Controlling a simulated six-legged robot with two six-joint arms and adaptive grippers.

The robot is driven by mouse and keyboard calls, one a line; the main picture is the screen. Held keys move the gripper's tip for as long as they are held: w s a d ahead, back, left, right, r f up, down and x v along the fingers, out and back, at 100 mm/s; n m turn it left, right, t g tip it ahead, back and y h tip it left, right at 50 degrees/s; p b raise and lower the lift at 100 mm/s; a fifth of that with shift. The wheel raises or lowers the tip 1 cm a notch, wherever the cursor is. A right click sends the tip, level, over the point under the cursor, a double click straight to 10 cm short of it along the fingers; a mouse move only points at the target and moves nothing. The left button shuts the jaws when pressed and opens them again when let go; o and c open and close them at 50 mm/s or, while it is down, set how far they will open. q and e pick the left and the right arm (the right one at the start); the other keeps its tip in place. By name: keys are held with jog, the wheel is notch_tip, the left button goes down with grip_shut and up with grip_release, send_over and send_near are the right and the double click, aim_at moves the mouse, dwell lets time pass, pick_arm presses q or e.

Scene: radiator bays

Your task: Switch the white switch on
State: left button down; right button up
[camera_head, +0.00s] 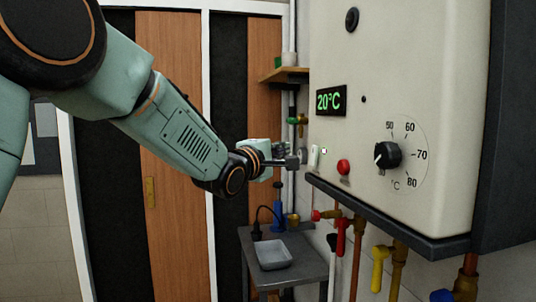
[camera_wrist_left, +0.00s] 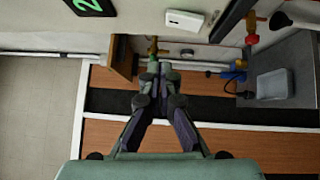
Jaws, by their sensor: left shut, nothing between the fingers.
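The white switch (camera_head: 315,156) is on the lower left of the boiler's pale front panel, left of a round red button (camera_head: 343,167). In the left wrist view the white switch (camera_wrist_left: 185,19) is near the top, above and right of the fingertips. My left gripper (camera_head: 293,162) reaches in from the left and its tips are just left of the switch, with a small gap in the picture. In the left wrist view the fingers of my left gripper (camera_wrist_left: 157,72) are together and empty. I cannot tell which position the switch is in. My right gripper is out of view.
The boiler (camera_head: 430,60) carries a 20°C display (camera_head: 331,100) and a black dial (camera_head: 387,155). Below it are pipes with a red valve handle (camera_head: 342,237) and a yellow one (camera_head: 379,268). A grey table (camera_head: 300,262) with a tray (camera_head: 273,255) stands below.

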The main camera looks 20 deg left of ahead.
pick_arm(q)
jog(key=s, duration=0.3)
jog(key=s+b, duration=0.1)
jog(key=s, duration=0.1)
jog(key=shift+a+r, duration=0.25)
jog(key=shift+a, duration=0.15)
jog(key=shift+w+f, duration=0.1)
jog(key=shift+w, duration=0.05)
